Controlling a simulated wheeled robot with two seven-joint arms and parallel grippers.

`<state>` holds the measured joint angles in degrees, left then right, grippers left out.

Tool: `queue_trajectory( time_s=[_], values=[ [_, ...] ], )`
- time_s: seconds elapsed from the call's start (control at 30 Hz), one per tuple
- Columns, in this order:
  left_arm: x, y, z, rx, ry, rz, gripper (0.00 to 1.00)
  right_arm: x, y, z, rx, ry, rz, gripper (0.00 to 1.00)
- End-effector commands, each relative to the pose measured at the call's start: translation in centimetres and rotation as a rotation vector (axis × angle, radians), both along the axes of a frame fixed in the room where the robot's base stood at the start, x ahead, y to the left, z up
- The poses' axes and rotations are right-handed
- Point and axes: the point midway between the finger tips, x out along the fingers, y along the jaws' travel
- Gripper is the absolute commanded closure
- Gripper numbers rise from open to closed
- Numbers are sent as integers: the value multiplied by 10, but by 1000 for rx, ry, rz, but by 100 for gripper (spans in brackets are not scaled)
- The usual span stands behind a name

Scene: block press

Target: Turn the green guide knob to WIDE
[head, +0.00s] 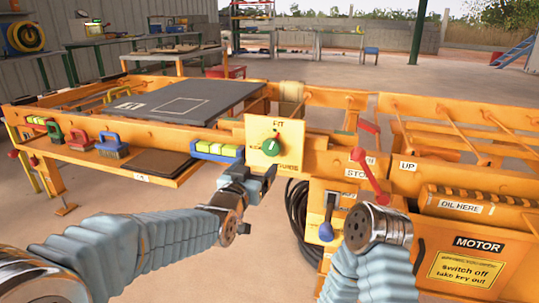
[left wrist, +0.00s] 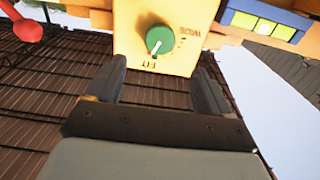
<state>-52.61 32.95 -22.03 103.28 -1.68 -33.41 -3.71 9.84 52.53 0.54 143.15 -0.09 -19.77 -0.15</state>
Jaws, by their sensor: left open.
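The green guide knob (head: 271,146) sits on a yellow plate (head: 256,134) on the front of the orange press. In the left wrist view the green knob (left wrist: 160,40) has a pale pointer with a red tip directed toward FIT, and WIDE is printed to its right. My left gripper (head: 254,176) is below the plate in the head view, open and empty. In the left wrist view its two fingers (left wrist: 157,80) are spread, with the knob beyond and between their tips, apart from them. My right forearm shows at lower right; its gripper fingers do not show.
A red-knobbed lever (head: 367,173) and a blue-knobbed lever (head: 327,226) stand right of the plate. A black hose (head: 297,208) hangs below.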

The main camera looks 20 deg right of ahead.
Motion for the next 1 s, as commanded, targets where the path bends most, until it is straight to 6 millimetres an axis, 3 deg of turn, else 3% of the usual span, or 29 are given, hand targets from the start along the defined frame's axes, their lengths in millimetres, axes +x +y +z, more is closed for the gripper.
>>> queue_trajectory(
  time_s=[0.3,0.5,0.93,1.0],
  values=[
    [63,-41,-1,3,2,1,19,0,-1,8,-1,-2,-2,57],
    [87,-58,-1,1,4,1,19,1,-1,12,-3,-3,-2,57],
    [95,-64,-2,1,5,1,19,1,-1,12,-4,-3,-2,57],
    [95,-64,-2,1,5,1,28,1,-1,12,-4,-3,-2,57]
  ],
)
